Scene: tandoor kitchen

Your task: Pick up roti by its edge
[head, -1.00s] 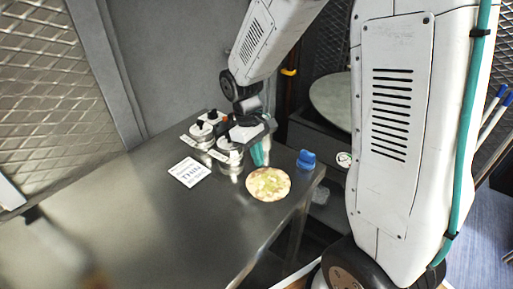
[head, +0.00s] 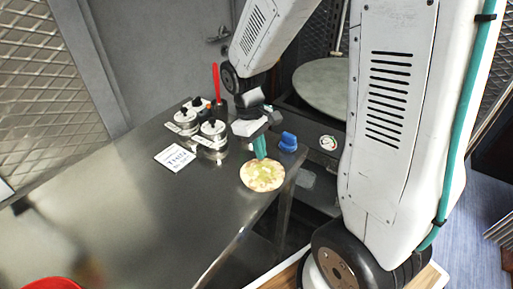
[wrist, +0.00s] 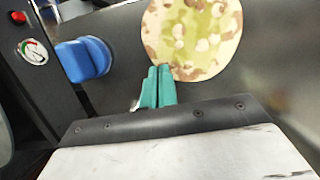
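The roti (head: 262,175) is a round, pale flatbread with yellow-green and brown patches, at the right end of the steel counter. In the wrist view the roti (wrist: 205,35) fills the top middle, its upper part cut off. My gripper (head: 259,147) points down at its far edge. In the wrist view the teal fingers of my gripper (wrist: 160,72) are close together and overlap the near edge of the roti. They look shut on that edge; the exact contact is hidden. I cannot tell whether the roti lies flat or is slightly raised.
A blue knob (head: 288,141) is close to the roti; a red button and gauge (wrist: 33,52) show nearby. Lidded steel jars (head: 211,142) and a white label (head: 175,157) are on the counter (head: 130,220), left of my gripper. The front left counter is mostly clear.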

